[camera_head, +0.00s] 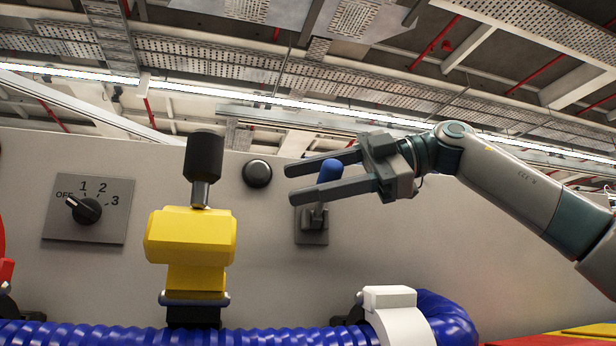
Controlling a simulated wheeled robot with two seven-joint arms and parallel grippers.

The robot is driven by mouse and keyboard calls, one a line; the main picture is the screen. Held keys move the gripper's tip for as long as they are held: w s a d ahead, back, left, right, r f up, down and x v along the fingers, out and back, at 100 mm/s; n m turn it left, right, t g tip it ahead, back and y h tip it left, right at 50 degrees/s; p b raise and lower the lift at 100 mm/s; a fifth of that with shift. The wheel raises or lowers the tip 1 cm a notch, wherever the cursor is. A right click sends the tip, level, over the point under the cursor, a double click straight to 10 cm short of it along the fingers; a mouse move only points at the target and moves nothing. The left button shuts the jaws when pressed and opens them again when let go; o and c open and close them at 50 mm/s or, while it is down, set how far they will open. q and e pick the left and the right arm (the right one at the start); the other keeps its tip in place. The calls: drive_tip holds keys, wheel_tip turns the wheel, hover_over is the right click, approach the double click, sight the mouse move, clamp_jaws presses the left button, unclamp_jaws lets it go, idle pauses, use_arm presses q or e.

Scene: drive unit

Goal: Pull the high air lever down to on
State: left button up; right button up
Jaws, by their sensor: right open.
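The air lever (331,171) has a blue knob and points up from a small grey plate (312,239) on the light grey panel. My right gripper (288,184) comes in from the right and is open. Its two long grey fingers point left, and the blue knob shows between them. I cannot tell whether either finger touches the knob. The nearer finger hides the part of the lever just below the knob. My left gripper is not in the picture.
A yellow block with a black-topped handle (190,240) stands left of the lever. A rotary switch (86,209) and a round black button (257,174) are on the panel. A blue corrugated hose (290,336) and a white clamp (400,318) lie below.

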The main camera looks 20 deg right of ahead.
clamp_jaws()
drive_tip(key=shift+f, duration=0.1)
